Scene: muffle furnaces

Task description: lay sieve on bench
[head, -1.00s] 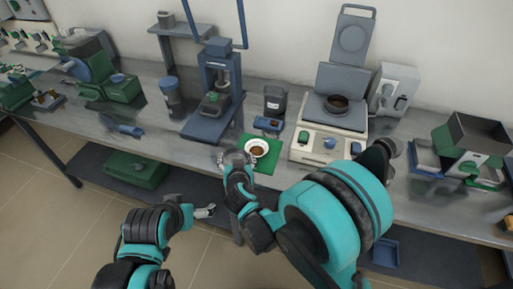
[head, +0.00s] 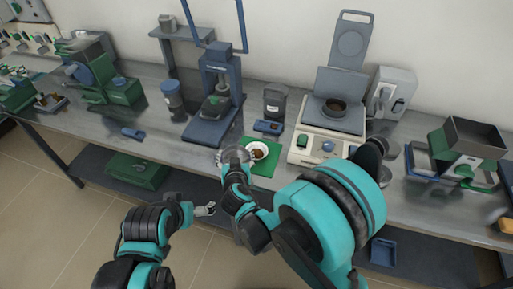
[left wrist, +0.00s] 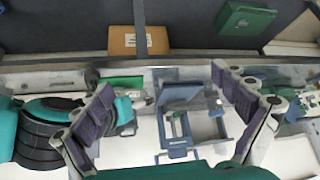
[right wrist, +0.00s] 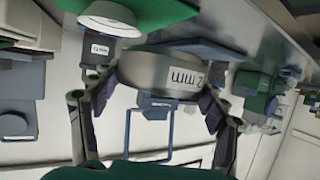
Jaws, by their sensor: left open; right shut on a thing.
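The sieve (right wrist: 160,72) is a round grey metal ring marked "2 MM" in the right wrist view. My right gripper (right wrist: 158,88) is shut on it, with a finger on either side of its wall. In the head view my right gripper (head: 234,158) and the sieve's rim are at the bench's front edge, just left of the green mat. I cannot tell whether the sieve touches the bench (head: 200,158). My left gripper (left wrist: 172,92) is open and empty; in the head view it (head: 205,209) is in front of the bench, below its top.
A white bowl with brown contents (head: 257,151) sits on a green mat (head: 266,168) beside the sieve. A blue press (head: 215,100) stands behind, and a balance (head: 325,140) stands to the right. The bench front left of the sieve is mostly clear.

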